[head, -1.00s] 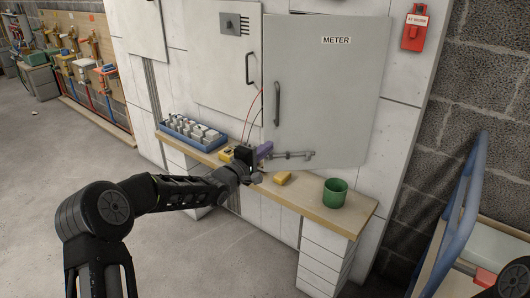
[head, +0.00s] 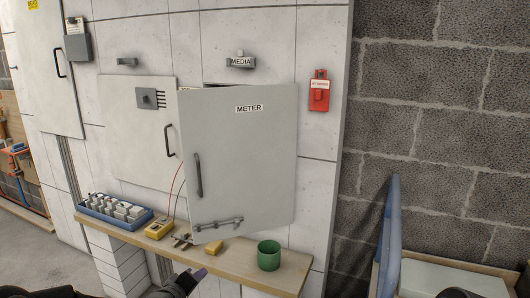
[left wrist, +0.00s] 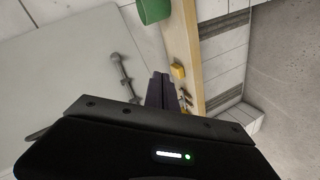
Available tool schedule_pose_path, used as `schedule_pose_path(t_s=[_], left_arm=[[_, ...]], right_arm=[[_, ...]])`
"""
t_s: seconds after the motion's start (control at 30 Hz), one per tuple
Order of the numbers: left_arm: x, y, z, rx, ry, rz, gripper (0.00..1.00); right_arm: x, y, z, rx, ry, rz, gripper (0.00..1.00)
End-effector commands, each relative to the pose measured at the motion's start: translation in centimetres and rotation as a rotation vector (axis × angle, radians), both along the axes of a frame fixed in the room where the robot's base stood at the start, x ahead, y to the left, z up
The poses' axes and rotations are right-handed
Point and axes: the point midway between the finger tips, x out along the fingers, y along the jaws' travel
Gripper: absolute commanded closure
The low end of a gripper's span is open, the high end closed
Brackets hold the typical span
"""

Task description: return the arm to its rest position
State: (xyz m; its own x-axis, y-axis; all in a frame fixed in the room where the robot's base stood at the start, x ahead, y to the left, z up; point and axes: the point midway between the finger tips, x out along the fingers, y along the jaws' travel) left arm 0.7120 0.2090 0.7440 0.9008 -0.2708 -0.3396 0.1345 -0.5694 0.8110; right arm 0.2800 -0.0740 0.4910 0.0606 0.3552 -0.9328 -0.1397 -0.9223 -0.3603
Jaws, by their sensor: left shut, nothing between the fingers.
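My left gripper (head: 196,275) is at the bottom of the head view, in front of and below the shelf, with its arm mostly out of frame. Its dark purple fingers (left wrist: 163,91) show in the left wrist view, pressed together with nothing between them. The fingers are apart from the shelf and the things on it. My right gripper is not in view; only a dark piece of my own body shows at the bottom right.
A wooden shelf (head: 236,272) holds a blue tray (head: 89,213), a yellow meter (head: 158,230), a yellow block (head: 215,246) and a green cup (head: 269,256). The grey METER door (head: 245,160) stands above it. A blue-railed cart (head: 388,245) is at right.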

Motion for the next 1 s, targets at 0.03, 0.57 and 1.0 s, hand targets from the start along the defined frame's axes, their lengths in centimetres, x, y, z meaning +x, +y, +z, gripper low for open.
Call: schedule_pose_path(t_s=[0.03, 0.57, 1.0], left_arm=[[-2.5, -1.6, -2.7, 0.058, 0.072, -0.040, 1.00], [-37.9, -12.3, -17.9, 0.365, 0.764, -0.583, 1.00], [-43.3, -13.5, -17.1, 0.378, 0.850, -0.662, 1.00]], right_arm=[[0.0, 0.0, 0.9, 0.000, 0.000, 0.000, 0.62], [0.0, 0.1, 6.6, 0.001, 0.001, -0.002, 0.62], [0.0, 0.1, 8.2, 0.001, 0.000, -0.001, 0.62]])
